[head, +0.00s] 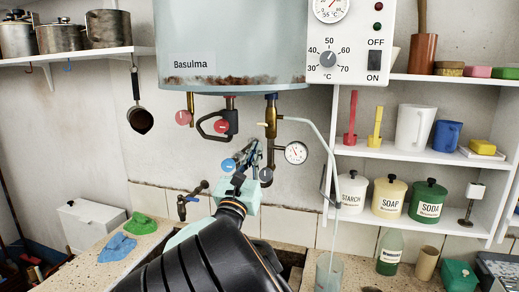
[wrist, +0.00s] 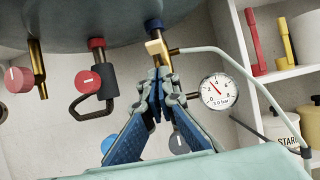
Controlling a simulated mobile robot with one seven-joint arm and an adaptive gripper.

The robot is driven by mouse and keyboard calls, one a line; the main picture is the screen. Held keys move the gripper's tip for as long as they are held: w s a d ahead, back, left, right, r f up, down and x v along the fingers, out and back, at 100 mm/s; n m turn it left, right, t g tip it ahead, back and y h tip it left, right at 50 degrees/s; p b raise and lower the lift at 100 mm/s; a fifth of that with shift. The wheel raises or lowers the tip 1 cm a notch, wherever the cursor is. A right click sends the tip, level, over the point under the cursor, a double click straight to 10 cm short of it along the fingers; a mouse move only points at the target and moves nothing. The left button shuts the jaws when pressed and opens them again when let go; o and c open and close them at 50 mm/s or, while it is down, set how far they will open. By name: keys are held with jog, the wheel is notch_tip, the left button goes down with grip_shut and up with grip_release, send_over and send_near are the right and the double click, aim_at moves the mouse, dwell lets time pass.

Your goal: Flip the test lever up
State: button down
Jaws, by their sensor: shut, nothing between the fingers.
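The test lever is not clear to make out; a small brass stub (head: 261,124) sticks out at the left of the brass valve (head: 270,112) under the boiler's blue collar. In the wrist view the brass valve (wrist: 157,48) stands just beyond my fingertips, which hide its lower part. My gripper (wrist: 158,74) is shut and empty, its tips pointing up at the valve; I cannot tell whether they touch it. In the head view my gripper (head: 252,151) is below the valve, left of the pressure gauge (head: 296,152).
The boiler (head: 230,45) hangs above. A black looped handle with a red knob (head: 220,126) and a red tap (head: 183,117) are left of the valve. A thin grey pipe (head: 322,140) runs down right into a clear cup (head: 328,272). Shelves (head: 400,151) stand right.

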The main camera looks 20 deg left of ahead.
jog(key=s+r+b, duration=0.1)
jog(key=s, duration=0.7)
jog(key=shift+d, duration=0.15)
jog(key=shift+d, duration=0.1)
